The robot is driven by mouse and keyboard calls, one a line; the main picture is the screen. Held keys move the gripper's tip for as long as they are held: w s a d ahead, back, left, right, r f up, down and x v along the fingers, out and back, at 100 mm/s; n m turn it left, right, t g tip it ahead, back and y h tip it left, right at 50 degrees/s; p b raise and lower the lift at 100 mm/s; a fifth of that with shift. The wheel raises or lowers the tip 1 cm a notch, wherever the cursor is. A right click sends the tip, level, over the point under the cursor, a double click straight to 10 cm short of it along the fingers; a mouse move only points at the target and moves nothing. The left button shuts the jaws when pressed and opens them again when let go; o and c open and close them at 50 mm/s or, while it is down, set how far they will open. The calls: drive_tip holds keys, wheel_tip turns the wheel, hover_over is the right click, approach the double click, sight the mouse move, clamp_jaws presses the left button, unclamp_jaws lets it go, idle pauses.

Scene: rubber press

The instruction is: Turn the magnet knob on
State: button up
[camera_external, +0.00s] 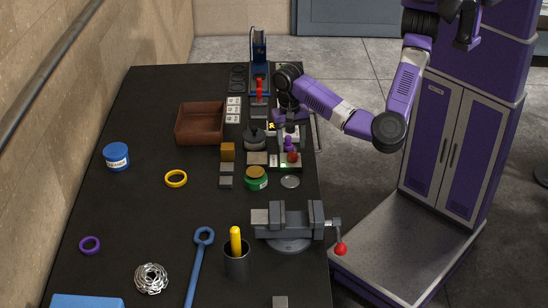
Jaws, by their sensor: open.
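My purple and grey arm reaches left over the right edge of the dark bench. My gripper (287,117) is low over the bench's cluttered right side, small and partly hidden by the wrist; it is open. Just in front of it are a small purple part (290,144) and a small red knob (293,157) on a dark block. A round black part with a raised top (254,137) stands to the left. I cannot tell for sure which of these is the magnet knob, nor whether my gripper touches anything.
A blue press (258,50) with a red part stands behind. A brown tray (201,124) lies left of the gripper.

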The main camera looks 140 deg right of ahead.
sight(292, 154)
drive_tip(key=shift+f, duration=1.9)
drive_tip(key=shift+s, duration=0.1)
